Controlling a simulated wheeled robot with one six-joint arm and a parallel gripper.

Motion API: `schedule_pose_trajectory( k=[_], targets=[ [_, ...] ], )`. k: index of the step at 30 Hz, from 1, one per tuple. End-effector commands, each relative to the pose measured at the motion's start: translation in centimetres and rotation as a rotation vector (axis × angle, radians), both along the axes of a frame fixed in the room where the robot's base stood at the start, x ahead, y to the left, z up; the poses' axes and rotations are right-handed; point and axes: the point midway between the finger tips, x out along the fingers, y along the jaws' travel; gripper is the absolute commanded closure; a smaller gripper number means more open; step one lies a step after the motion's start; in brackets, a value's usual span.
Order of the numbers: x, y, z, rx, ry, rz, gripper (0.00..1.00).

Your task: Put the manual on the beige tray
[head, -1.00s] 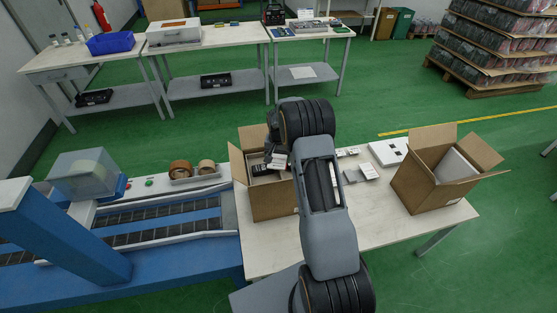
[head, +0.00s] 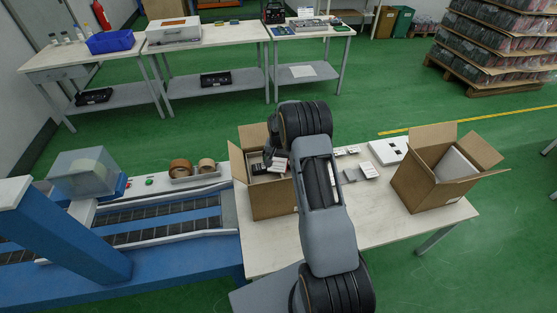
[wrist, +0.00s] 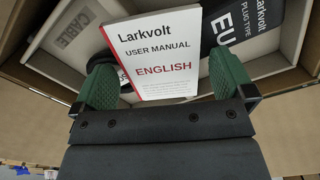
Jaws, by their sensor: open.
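The manual (wrist: 160,55) is a white booklet with a red edge, marked Larkvolt User Manual English. In the wrist view it stands between the green finger pads of my gripper (wrist: 164,80), which is open. I cannot tell whether it touches a pad. The beige tray (wrist: 262,45) lies inside an open carton (head: 272,203), below my gripper. It bears a dark box marked EU plug type (wrist: 238,22) and a pale piece marked Cable (wrist: 72,25). The manual hides the tray's middle. In the head view, the manual (head: 279,165) shows at the carton's mouth, beside my arm.
Raised carton flaps and walls surround my gripper closely. Small white items (head: 368,171) lie between the cartons. A blue conveyor (head: 165,250) adjoins on the left.

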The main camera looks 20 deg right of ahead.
Motion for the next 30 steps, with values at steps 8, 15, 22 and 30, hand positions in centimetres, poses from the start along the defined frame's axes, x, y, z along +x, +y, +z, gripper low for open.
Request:
schedule_pose_trajectory(
  k=[8, 15, 22, 30],
  targets=[
    [0.1, 0.0, 2.4, -0.001, -0.004, 0.000, 0.00],
    [0.1, 0.0, 7.1, -0.001, -0.005, 0.000, 0.00],
    [0.1, 0.0, 10.6, 0.000, -0.002, 0.000, 0.00],
    [-1.0, 1.0, 14.4, -0.005, -0.024, 0.034, 0.00]
  ],
)
